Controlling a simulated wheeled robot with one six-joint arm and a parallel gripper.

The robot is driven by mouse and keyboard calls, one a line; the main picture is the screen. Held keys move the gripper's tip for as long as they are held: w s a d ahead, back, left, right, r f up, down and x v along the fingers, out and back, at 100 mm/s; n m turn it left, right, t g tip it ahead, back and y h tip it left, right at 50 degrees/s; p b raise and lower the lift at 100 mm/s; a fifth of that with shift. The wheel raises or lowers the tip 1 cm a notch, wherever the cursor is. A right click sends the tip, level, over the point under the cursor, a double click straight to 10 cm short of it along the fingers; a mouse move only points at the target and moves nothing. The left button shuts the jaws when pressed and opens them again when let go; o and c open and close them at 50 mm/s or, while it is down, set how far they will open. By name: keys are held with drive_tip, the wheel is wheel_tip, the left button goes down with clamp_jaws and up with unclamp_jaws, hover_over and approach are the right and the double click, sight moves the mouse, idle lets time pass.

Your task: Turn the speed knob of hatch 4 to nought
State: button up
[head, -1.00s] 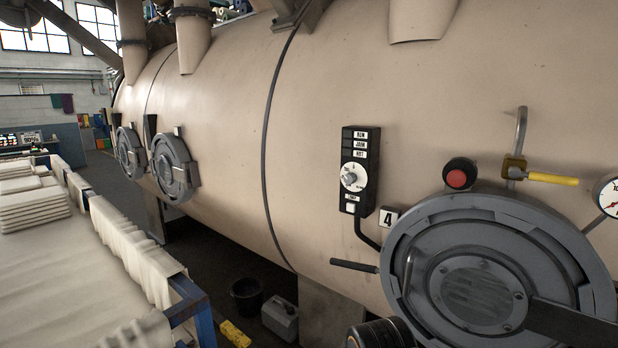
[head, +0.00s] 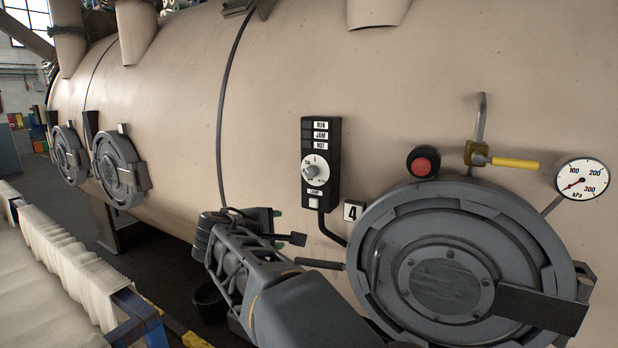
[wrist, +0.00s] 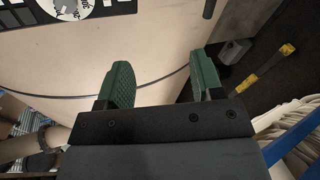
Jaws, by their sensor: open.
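The speed knob (head: 310,174) is a pale round knob on a white dial, set in a black control box (head: 334,160) on the tan vessel. The number plate 4 (head: 353,211) is to the lower right of the box, beside the large grey hatch (head: 385,225). In the wrist view the knob (wrist: 66,6) shows at the top left, cut by the frame edge. My gripper (wrist: 163,75) is open and empty, with two green-padded fingers apart from the knob. In the head view my arm is below the box, and the gripper is mostly hidden behind it.
A red button (head: 423,166), a valve with a yellow handle (head: 515,163) and a pressure gauge (head: 581,179) are above the hatch. A dark handle bar (head: 320,263) sticks out left of the hatch. A cloth-laden cart (head: 60,262) stands at the left.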

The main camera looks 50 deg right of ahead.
sight(309, 174)
drive_tip(key=w+d+r+n+h, duration=0.3)
drive_tip(key=d+r+h, duration=0.25)
drive_tip(key=r, duration=0.25)
drive_tip(key=shift+y, duration=0.35)
drive_tip(key=p+x, duration=0.4)
drive_tip(key=x, duration=0.9)
drive_tip(key=shift+w+d, duration=0.1)
drive_tip(key=shift+d, duration=0.1)
drive_tip(key=c, duration=0.9)
drive_tip(key=shift+f+m+b, duration=0.1)
drive_tip(key=shift+m+b, duration=0.2)
